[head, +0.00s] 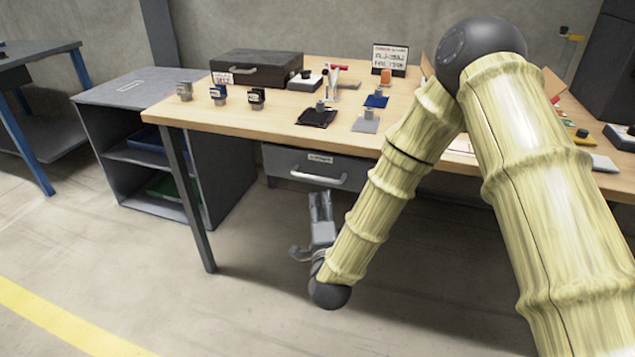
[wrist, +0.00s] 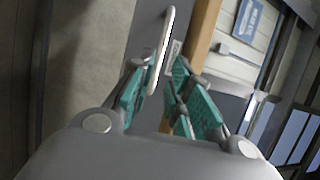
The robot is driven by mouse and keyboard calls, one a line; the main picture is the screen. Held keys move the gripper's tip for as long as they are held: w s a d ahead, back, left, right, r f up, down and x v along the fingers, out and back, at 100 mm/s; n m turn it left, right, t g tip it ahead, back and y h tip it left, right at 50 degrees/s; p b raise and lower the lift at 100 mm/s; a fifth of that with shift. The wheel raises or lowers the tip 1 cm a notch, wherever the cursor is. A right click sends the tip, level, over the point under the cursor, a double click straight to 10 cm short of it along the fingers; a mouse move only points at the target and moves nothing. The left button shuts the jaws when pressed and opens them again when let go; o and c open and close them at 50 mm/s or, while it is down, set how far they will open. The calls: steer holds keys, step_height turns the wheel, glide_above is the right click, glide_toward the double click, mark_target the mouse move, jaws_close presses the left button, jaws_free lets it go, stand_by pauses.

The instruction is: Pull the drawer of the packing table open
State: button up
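The grey drawer (head: 275,161) hangs under the wooden top of the packing table (head: 235,122) and looks closed. Its pale bar handle (head: 318,179) runs across its front below a white label. In the wrist view the handle (wrist: 168,28) stands nearly upright, and its lower end shows between the fingers. My gripper (head: 320,194) is just in front of and below the handle, fingers pointing at it. In the wrist view my gripper (wrist: 166,66) has its teal-padded fingers apart. I cannot tell whether they reach around the handle or touch it.
A grey shelf cabinet (head: 137,91) stands left of the table, near a table leg (head: 188,205). A black case (head: 256,68), a sign (head: 389,59) and small parts stand on the tabletop. The floor in front of the drawer is clear.

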mark_target(317, 178)
steer(key=b+x, duration=0.1)
steer(key=x, duration=0.8)
steer(key=shift+w, duration=0.1)
jaws_close()
